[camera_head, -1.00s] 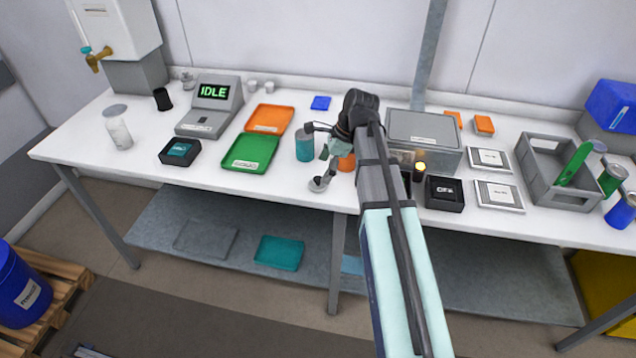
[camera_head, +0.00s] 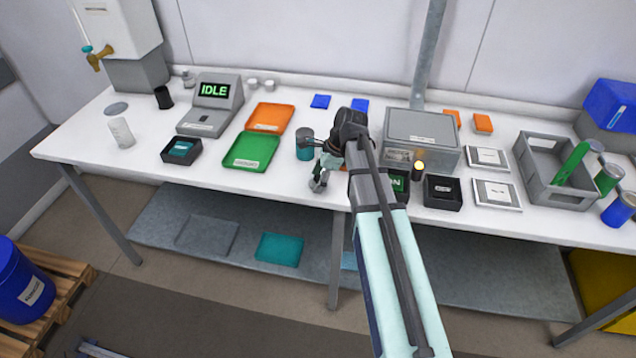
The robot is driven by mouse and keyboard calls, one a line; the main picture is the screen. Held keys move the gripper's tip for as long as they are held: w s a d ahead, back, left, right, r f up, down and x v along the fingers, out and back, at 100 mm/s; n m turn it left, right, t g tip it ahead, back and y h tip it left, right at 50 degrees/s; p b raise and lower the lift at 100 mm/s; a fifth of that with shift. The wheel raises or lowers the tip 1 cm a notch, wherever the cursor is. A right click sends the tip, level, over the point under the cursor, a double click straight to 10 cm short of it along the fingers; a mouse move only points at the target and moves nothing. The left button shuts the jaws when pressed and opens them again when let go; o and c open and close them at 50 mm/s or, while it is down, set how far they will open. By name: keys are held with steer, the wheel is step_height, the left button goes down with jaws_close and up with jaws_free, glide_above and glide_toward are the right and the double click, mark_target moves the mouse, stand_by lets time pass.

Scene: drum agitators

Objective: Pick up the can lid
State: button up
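A teal can (camera_head: 304,150) with a grey top stands on the bench left of my wrist. I cannot tell whether that top is its lid. A flat grey disc (camera_head: 116,108) lies at the far left of the bench, behind a pale cylinder (camera_head: 121,134); I cannot tell whether it is a can lid. My gripper (camera_head: 318,183) points down in front and to the right of the teal can. It is small and partly hidden by my wrist, so its opening is unclear. I see nothing clearly held.
Green (camera_head: 251,150) and orange (camera_head: 270,117) trays lie left of the can. A grey box (camera_head: 422,135) and black holders (camera_head: 443,192) stand right of my arm. Bench space is clear near the front edge left of my gripper.

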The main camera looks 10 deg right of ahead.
steer(key=shift+c, duration=1.1)
